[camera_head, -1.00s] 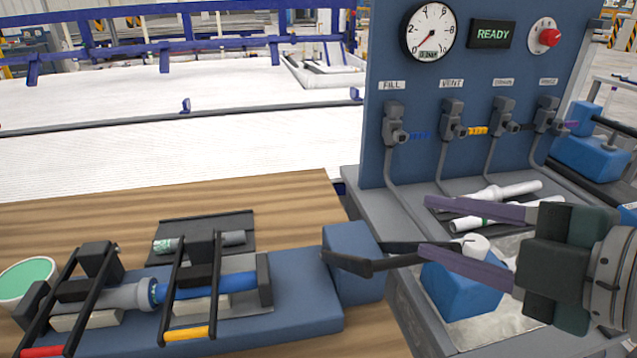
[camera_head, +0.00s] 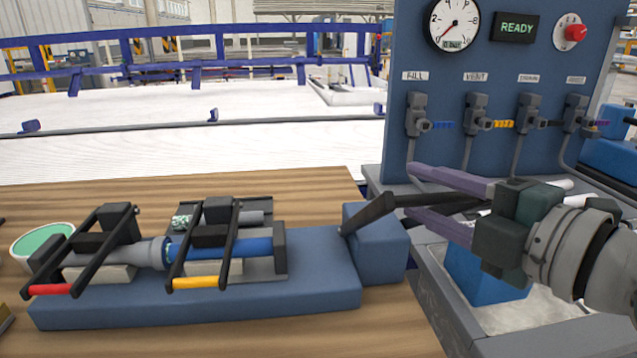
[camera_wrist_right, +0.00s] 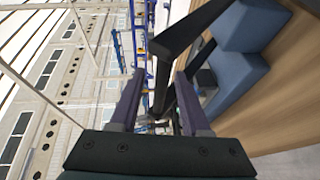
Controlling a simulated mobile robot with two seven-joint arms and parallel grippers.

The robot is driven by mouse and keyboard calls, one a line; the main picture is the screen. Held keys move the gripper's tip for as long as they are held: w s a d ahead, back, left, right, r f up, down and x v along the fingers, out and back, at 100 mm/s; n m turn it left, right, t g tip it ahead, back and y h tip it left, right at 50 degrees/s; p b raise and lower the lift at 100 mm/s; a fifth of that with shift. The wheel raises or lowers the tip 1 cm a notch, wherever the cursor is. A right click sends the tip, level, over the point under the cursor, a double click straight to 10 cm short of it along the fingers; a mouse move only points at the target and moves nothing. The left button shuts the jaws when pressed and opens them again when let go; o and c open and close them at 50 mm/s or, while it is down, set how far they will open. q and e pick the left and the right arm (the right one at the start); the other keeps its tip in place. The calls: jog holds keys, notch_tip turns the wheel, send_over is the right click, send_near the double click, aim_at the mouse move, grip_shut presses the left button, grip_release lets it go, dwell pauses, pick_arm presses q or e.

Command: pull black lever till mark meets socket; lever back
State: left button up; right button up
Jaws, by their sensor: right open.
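The black lever (camera_head: 367,213) rises from the blue block (camera_head: 375,250) at the right end of the blue bench fixture, and its bar runs right toward my right gripper. My right gripper (camera_head: 412,188) is open, with one purple finger above the bar and one below it. In the right wrist view the lever (camera_wrist_right: 185,32) passes between the fingers (camera_wrist_right: 158,95). The grey pipe's socket (camera_head: 152,252) meets the blue pipe (camera_head: 225,249) in the fixture. The mark on the blue pipe is too small to tell. My left gripper is not in view.
A red-handled clamp (camera_head: 50,289) and a yellow-handled clamp (camera_head: 195,283) cross the pipes. A blue panel (camera_head: 440,60) with a gauge, a READY display (camera_head: 516,27) and several valves stands behind my right arm. A green-topped tub (camera_head: 42,246) is at the left.

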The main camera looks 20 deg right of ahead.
jog(key=shift+x, duration=1.05)
grip_shut()
dwell(0.7)
